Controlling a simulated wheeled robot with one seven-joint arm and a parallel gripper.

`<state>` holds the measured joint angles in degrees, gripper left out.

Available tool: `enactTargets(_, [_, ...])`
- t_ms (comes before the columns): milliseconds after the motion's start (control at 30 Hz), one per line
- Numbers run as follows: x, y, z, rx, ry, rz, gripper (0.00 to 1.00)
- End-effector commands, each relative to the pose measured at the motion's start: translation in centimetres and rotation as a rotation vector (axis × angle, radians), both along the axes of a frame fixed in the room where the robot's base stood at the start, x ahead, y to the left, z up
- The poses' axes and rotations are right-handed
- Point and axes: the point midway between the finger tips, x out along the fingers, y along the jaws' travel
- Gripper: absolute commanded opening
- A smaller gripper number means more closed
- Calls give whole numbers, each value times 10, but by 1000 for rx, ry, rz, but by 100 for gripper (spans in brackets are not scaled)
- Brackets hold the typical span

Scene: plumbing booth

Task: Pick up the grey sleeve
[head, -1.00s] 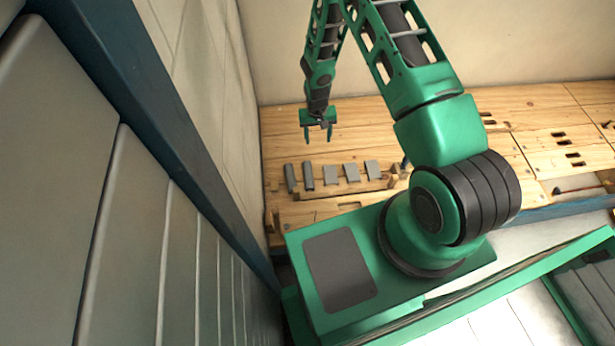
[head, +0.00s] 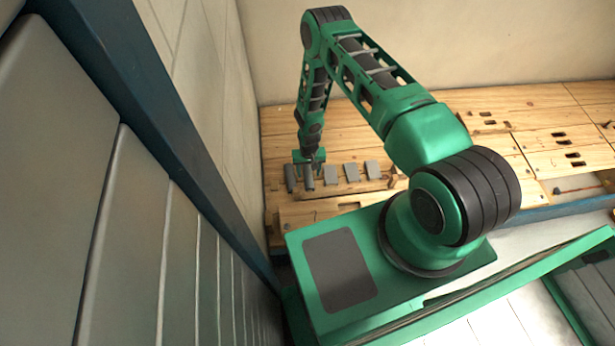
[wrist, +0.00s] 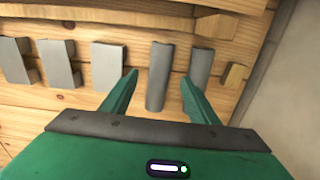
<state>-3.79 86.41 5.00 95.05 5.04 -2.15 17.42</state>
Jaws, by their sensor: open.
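Several grey pieces lie in a row on the wooden bench. Two are rounded and long: one (wrist: 158,92) sits between my fingers in the wrist view, and the other (wrist: 201,66) lies just right of them. I take the rounded one between the fingers for the grey sleeve, which also shows in the head view (head: 309,184). My gripper (wrist: 159,77) is open, with one finger on each side of that piece. A gap shows on both sides, and I cannot tell the exact height of the fingertips.
Flatter grey pieces (wrist: 109,66) (wrist: 60,63) (wrist: 13,61) lie left of the fingers in the wrist view. A small wooden block (wrist: 234,78) stands at the right end of the row. A wall rises close on the left.

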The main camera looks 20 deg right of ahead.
Motion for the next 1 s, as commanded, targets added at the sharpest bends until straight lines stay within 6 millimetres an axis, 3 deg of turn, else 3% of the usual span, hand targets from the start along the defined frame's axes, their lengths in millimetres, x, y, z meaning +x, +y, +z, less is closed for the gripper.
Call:
enactTargets(400, [-2,-1,-45,-1,1,0,55])
enactTargets(767, [-1,-1,-52,0,0,-1,55])
enactTargets(900, [-1,-1,-52,0,0,-1,24])
enactTargets(1000, [-1,-1,-52,0,0,-1,23])
